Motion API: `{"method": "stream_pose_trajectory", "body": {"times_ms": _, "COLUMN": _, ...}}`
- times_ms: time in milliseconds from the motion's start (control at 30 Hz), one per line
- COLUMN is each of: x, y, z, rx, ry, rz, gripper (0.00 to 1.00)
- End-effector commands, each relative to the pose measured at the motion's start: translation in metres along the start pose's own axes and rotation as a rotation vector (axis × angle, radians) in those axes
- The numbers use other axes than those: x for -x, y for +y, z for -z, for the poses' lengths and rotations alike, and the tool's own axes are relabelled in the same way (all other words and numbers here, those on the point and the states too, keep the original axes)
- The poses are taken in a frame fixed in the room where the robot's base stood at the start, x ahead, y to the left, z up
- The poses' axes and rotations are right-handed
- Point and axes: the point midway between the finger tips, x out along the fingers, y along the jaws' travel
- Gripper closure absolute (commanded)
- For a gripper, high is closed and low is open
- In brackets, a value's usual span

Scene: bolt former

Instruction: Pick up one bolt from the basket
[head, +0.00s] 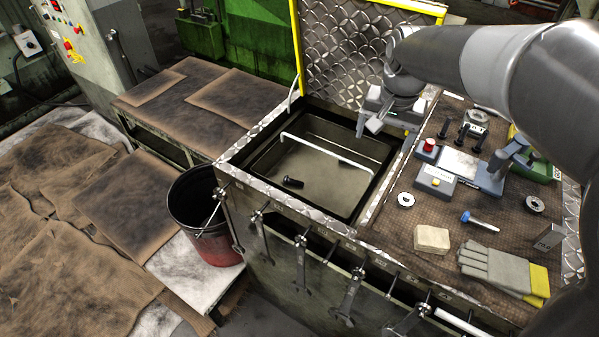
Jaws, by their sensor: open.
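The basket (262,160) is a dark-rimmed, grey bin sunk into the bench top, with a pale bar or handle (325,150) across it. One dark bolt (293,183) lies on its floor, near the front left. My gripper (375,128) hangs at the back right of the basket, above its rim. It is open and empty, and apart from the bolt. Its fingers are small in the picture and partly overlap the raised lid behind.
A raised diamond-plate lid (345,50) stands behind the basket.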

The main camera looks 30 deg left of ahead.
Motion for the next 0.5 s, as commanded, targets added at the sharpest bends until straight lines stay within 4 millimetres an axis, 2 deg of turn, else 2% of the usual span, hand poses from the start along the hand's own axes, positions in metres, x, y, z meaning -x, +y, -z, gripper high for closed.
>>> {"method": "stream_pose_trajectory", "body": {"times_ms": 33, "x": -0.015, "y": -0.024, "z": 0.004, "rx": 0.016, "ry": -0.022, "rz": -0.003, "gripper": 0.19}}
{"method": "stream_pose_trajectory", "body": {"times_ms": 167, "x": -0.048, "y": -0.078, "z": 0.009, "rx": 0.04, "ry": -0.066, "rz": -0.011, "gripper": 0.19}}
{"method": "stream_pose_trajectory", "body": {"times_ms": 300, "x": -0.086, "y": -0.135, "z": 0.005, "rx": 0.064, "ry": -0.109, "rz": -0.026, "gripper": 0.19}}
{"method": "stream_pose_trajectory", "body": {"times_ms": 400, "x": -0.11, "y": -0.169, "z": -0.002, "rx": 0.077, "ry": -0.131, "rz": -0.036, "gripper": 0.19}}
{"method": "stream_pose_trajectory", "body": {"times_ms": 500, "x": -0.128, "y": -0.193, "z": -0.01, "rx": 0.086, "ry": -0.148, "rz": -0.046, "gripper": 0.19}}
